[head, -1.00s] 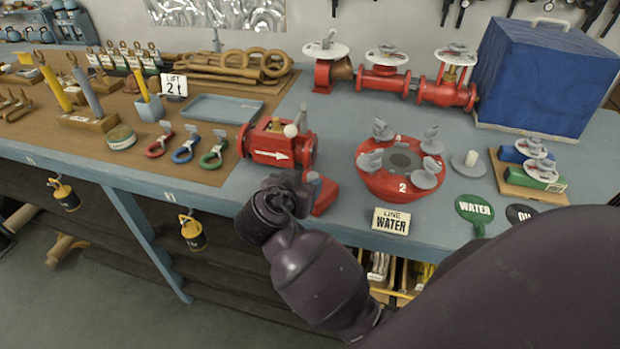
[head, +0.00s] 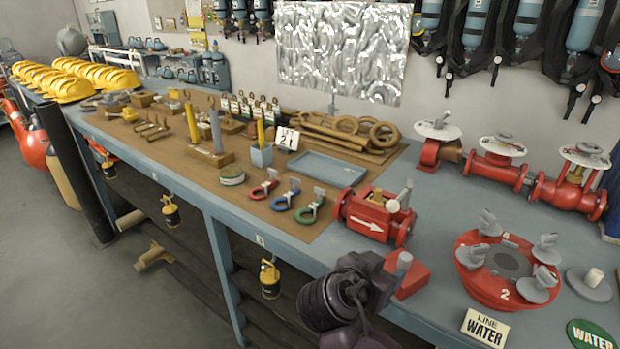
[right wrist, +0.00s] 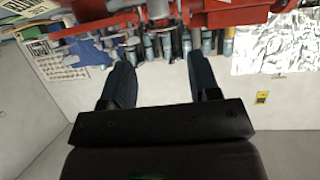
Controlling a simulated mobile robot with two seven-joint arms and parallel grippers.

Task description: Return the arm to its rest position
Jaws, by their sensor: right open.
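My right arm's dark end with the right gripper (head: 366,280) is at the front edge of the workbench (head: 330,248), just in front of the red valve body with a white arrow (head: 372,222). In the right wrist view the gripper (right wrist: 160,80) has its two fingers wide apart with nothing between them. Red parts show upside down beyond the fingertips. A small red block (head: 408,276) with a grey top is right beside the gripper in the head view; I cannot tell whether they touch. My left gripper is not in view.
A red round flange (head: 507,265) and a "LINE WATER" sign (head: 484,328) stand to the right. Shackles, a blue tray (head: 327,168) and rigging gear cover the brown mat. Lanterns (head: 270,278) hang below the bench edge. Open floor lies at lower left.

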